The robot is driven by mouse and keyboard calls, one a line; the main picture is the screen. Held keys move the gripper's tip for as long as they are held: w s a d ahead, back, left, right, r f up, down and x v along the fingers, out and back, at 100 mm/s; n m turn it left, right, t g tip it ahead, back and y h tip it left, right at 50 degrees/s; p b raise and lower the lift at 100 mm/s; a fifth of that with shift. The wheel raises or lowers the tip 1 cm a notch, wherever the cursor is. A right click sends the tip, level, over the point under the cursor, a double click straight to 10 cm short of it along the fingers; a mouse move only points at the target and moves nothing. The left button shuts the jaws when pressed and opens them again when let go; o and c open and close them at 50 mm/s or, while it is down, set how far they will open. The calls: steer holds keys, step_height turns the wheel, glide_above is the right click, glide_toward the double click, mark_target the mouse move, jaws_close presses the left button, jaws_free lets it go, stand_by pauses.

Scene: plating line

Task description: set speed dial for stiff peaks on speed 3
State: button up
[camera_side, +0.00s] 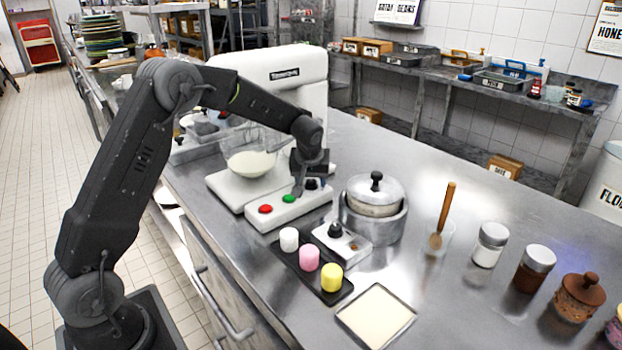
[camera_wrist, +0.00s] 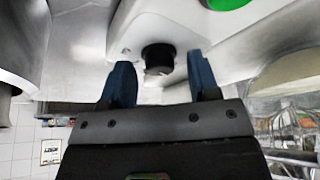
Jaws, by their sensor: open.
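The mixer's control box (camera_side: 285,211) carries a red button (camera_side: 265,209), a green button (camera_side: 289,199) and a black dial (camera_side: 312,184) in a row. My gripper (camera_side: 300,182) is right over the dial end of the box, pointing down and partly covering it. In the wrist view the black dial (camera_wrist: 158,58) lies between the two blue fingertips of my open gripper (camera_wrist: 161,75), with a gap on each side. The green button (camera_wrist: 228,3) shows at the top edge. I cannot read any speed marks or the dial's setting.
The white stand mixer (camera_side: 275,67) with a glass bowl (camera_side: 247,162) stands behind the box. A lidded pot (camera_side: 376,192) is close on the right. A hotplate's black knob (camera_side: 335,230) and a dark tray (camera_side: 312,281) with white, pink and yellow pieces are in front.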

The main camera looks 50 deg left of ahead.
steer(key=shift+c, duration=0.4)
steer(key=c, duration=0.8)
steer(key=shift+m, duration=0.4)
steer(key=m, duration=0.1)
steer(key=m+h, duration=0.1)
steer(key=m, duration=0.1)
steer(key=m+t+h, duration=0.1)
steer(key=m, duration=0.1)
steer(key=shift+s+a, duration=0.1)
steer(key=shift+a, duration=0.15)
steer(key=m+h, duration=0.1)
steer(key=m, duration=0.2)
steer(key=m+h, duration=0.1)
steer(key=m, duration=0.2)
steer(key=shift+a+r+m+h, duration=0.1)
steer(key=shift+m+h, duration=0.2)
steer(key=shift+m, duration=0.1)
steer(key=o, duration=0.9)
